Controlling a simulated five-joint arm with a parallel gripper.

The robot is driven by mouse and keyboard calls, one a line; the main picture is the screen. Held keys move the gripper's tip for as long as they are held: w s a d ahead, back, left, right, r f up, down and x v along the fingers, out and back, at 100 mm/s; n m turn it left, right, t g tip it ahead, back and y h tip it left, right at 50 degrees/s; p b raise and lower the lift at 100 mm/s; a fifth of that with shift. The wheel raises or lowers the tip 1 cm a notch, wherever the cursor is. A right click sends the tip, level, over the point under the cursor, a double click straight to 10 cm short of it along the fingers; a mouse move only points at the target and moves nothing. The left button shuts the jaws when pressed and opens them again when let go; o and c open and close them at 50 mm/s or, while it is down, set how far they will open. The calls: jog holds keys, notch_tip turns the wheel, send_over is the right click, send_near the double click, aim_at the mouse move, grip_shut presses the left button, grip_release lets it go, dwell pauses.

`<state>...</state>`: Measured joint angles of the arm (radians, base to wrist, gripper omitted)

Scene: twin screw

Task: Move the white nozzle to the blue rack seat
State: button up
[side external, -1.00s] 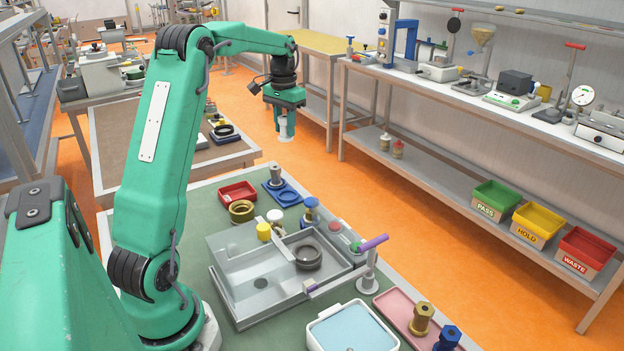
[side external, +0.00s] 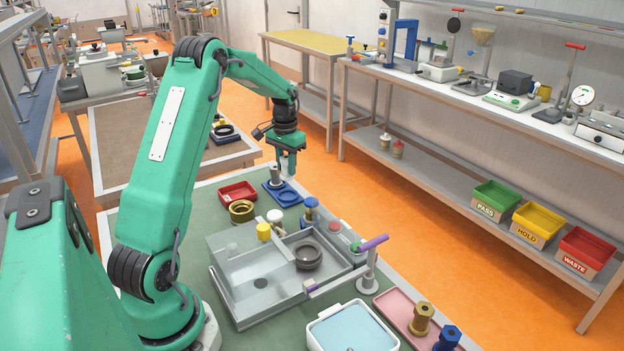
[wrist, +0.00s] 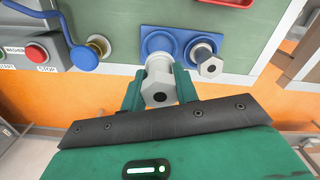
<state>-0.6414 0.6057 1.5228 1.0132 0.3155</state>
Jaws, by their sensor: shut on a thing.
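The white nozzle (wrist: 159,84) is held between the two fingers of my gripper (wrist: 158,90), with its hex end facing the wrist camera. The blue rack (side external: 270,187) lies on the green bench and has two seats. One seat holds a grey hex nozzle (wrist: 207,57), standing upright. The other is an empty ring (side external: 288,197). In the side view my gripper (side external: 290,166) is above the rack, with the held nozzle mostly hidden by the fingers. In the wrist view the nozzle's far end overlaps the empty seat's edge. I cannot tell the exact gap.
A red tray (side external: 237,192) and a brass ring (side external: 241,211) sit left of the rack. A blue-topped post (side external: 310,211) and a grey partitioned tray (side external: 237,288) stand nearer the camera. The bench's edge is just right of the rack.

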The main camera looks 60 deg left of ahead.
aim_at(287, 178)
jog(key=shift+f, duration=0.15)
jog(key=shift+f, duration=2.25)
jog(key=shift+f, duration=0.95)
dwell(0.6)
dwell(0.4)
jog(key=o, duration=1.6)
jog(key=shift+r, duration=0.15)
jog(key=shift+r, duration=3.35)
